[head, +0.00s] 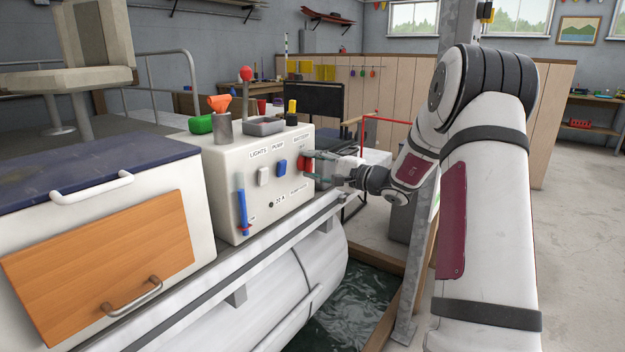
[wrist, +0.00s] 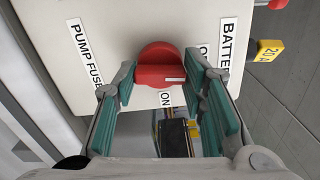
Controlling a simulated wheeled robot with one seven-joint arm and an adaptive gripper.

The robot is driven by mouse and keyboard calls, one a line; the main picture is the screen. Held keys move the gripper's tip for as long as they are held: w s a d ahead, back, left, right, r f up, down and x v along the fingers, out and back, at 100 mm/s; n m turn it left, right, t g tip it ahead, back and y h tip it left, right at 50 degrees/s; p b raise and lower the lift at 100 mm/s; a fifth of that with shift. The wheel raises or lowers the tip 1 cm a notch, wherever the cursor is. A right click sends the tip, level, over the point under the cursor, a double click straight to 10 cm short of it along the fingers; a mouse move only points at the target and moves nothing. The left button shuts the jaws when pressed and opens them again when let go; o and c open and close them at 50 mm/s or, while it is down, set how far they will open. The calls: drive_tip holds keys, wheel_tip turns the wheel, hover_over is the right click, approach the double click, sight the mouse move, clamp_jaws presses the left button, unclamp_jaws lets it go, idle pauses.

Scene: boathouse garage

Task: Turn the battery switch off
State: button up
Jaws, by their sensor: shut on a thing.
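The battery switch (wrist: 158,62) is a red rotary knob on a white console (head: 222,178), below the BATTERY label in the head view. My gripper (wrist: 160,72) has its two green-padded fingers on either side of the knob, closed on it. A white mark shows on the knob in the wrist view, with an ON label near it; a second label is partly hidden by a finger. In the head view my gripper (head: 311,166) reaches the console's right end from the right, and the red knob (head: 307,165) is partly covered by it.
A white switch (head: 263,176) under LIGHTS and a blue switch (head: 282,167) under PUMP sit left of the knob. A blue lever (head: 243,210) is lower left. A metal post (head: 418,240) stands near my arm.

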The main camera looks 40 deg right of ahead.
drive_tip(key=shift+f+n+b, duration=0.2)
drive_tip(key=shift+n+b, duration=0.4)
drive_tip(key=shift+b, duration=0.45)
drive_tip(key=shift+r+n+b, duration=0.1)
drive_tip(key=shift+n+b, duration=0.2)
drive_tip(key=shift+b, duration=0.1)
drive_tip(key=o, duration=1.2)
drive_tip(key=shift+c, duration=0.2)
drive_tip(key=v, duration=1.2)
drive_tip(key=shift+r, duration=0.1)
